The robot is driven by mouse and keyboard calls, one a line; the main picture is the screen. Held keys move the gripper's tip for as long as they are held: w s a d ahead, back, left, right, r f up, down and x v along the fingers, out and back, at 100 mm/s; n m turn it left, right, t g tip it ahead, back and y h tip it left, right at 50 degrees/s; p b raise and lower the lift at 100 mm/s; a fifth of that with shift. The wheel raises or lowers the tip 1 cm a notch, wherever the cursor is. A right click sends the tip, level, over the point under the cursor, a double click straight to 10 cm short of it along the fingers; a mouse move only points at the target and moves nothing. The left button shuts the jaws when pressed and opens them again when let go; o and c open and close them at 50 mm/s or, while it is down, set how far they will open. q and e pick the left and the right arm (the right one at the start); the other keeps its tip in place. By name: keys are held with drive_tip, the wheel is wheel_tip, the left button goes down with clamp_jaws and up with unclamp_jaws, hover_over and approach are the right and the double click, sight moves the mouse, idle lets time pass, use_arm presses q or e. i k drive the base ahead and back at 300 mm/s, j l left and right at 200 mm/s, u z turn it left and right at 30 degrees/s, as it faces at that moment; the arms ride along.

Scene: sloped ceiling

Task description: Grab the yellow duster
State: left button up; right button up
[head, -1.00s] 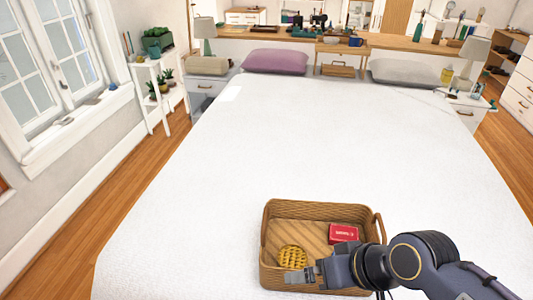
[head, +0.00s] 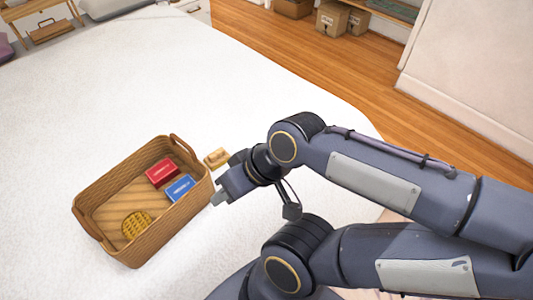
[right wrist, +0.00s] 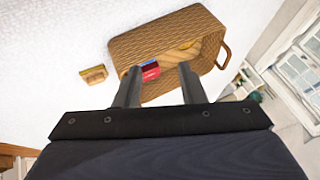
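A small yellow-tan block (head: 217,158) that looks like the duster lies on the white bed, just outside the basket's right side. It also shows left of the basket in the right wrist view (right wrist: 94,74), with a yellowish top and darker base. My right gripper (head: 219,194) is in the air near the basket's right rim, a little in front of the block in the head view. In the right wrist view its fingers (right wrist: 158,68) are apart and empty, over the basket. My left gripper is not in view.
A wicker basket (head: 142,248) on the bed (head: 290,95) holds a red box (head: 161,173), a blue box (head: 180,188) and a yellow round lattice piece (head: 136,224). The bed around the block is otherwise clear. Wooden floor (head: 390,110) lies beyond the bed.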

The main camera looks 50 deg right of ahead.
sight(215, 160)
drive_tip(key=z, duration=1.2)
drive_tip(key=l+u, duration=0.1)
drive_tip(key=u, duration=0.35)
drive_tip(key=l+u, duration=0.15)
drive_tip(key=u, duration=0.3)
drive_tip(key=l+u, duration=0.2)
drive_tip(key=u, duration=0.25)
drive_tip(key=l+u, duration=0.15)
drive_tip(key=u, duration=0.3)
drive_tip(key=l+u, duration=0.1)
drive_tip(key=u, duration=0.35)
drive_tip(key=l+u, duration=0.15)
drive_tip(key=u, duration=0.3)
drive_tip(key=k+l+u, duration=0.75)
drive_tip(key=k, duration=0.15)
drive_tip(key=k+l, duration=0.1)
drive_tip(key=k, duration=0.2)
drive_tip(key=k+l, duration=0.15)
drive_tip(key=k, duration=0.1)
